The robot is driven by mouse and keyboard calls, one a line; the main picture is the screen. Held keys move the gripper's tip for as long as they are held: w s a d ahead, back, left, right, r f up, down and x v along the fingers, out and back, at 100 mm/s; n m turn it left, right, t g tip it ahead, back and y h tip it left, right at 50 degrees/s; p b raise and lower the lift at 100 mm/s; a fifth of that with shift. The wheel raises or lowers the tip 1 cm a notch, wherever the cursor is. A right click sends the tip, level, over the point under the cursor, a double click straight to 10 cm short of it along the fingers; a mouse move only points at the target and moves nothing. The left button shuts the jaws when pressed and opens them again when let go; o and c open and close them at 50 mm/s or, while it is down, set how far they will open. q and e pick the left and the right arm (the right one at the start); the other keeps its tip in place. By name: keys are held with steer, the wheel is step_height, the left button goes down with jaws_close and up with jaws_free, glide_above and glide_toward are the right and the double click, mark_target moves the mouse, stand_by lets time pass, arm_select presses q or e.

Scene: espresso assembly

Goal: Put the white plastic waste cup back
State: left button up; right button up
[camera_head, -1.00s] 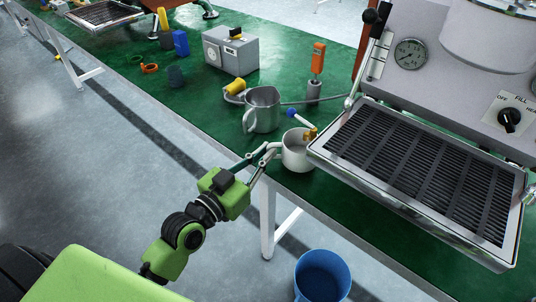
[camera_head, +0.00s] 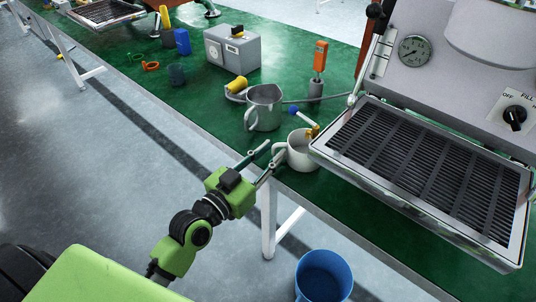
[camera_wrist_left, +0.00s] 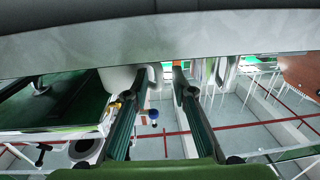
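The white cup (camera_head: 301,152) stands upright near the front edge of the green table, beside the drip tray's left corner. Its handle faces left, toward my left gripper (camera_head: 269,151). The gripper is open, its two fingers spread at the handle; whether they touch it is unclear. In the left wrist view, a white part of the cup (camera_wrist_left: 118,78) shows behind the open fingers (camera_wrist_left: 160,78), with its handle near the tips. My right gripper is not in view.
The espresso machine's drip tray (camera_head: 425,175) stands close right of the cup. A metal pitcher (camera_head: 265,106) is just behind, and a blue-ended tool (camera_head: 303,119) leans by the cup's rim. A blue bucket (camera_head: 323,277) is on the floor below. Left of the table edge is free.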

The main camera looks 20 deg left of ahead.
arm_select(q)
steer(key=shift+r, duration=0.25)
steer(key=v, duration=1.2)
steer(key=s+d+f+g+y, duration=0.1)
steer(key=s+d+f+g, duration=0.1)
steer(key=f+g, duration=0.35)
steer(key=s+d+f+g, duration=0.2)
steer(key=f, duration=0.6)
steer(key=s+a+f+n+g+y, duration=0.1)
steer(key=s+a+f+g+y, duration=0.2)
steer(key=s, duration=0.6)
step_height(320, 180, down, 3)
steer(key=g+y, duration=0.1)
steer(key=g, duration=0.2)
steer(key=shift+s, duration=0.4)
steer(key=shift+r+p, duration=0.1)
steer(key=shift+p, duration=0.2)
